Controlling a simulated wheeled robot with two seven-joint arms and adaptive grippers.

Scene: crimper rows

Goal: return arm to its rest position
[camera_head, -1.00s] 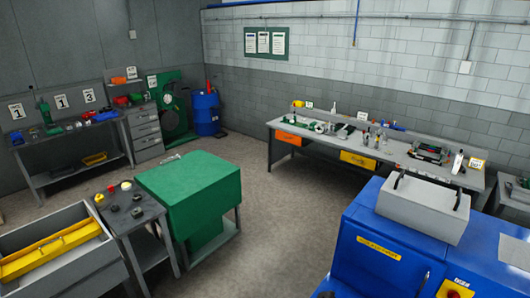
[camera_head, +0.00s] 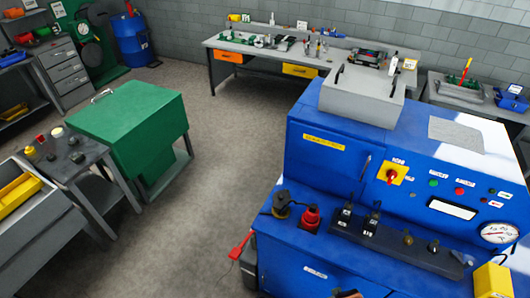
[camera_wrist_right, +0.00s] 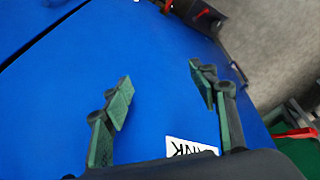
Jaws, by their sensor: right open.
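My right gripper (camera_wrist_right: 160,82) shows in the right wrist view with its two green-padded fingers spread wide apart. Nothing is between them. Behind them is a plain blue surface (camera_wrist_right: 100,50) with a white label (camera_wrist_right: 188,147), partly hidden by the gripper body. In the head view neither gripper can be made out clearly. A small dark shape (camera_head: 346,294) shows at the bottom edge, too cut off to identify. My left gripper is not seen.
A blue machine (camera_head: 325,255) with knobs, a gauge (camera_head: 499,232) and a grey box (camera_head: 362,100) on top fills the right. A green cabinet (camera_head: 130,125) stands left. A long workbench (camera_head: 225,45) is at the back. The floor (camera_head: 220,185) between them is clear.

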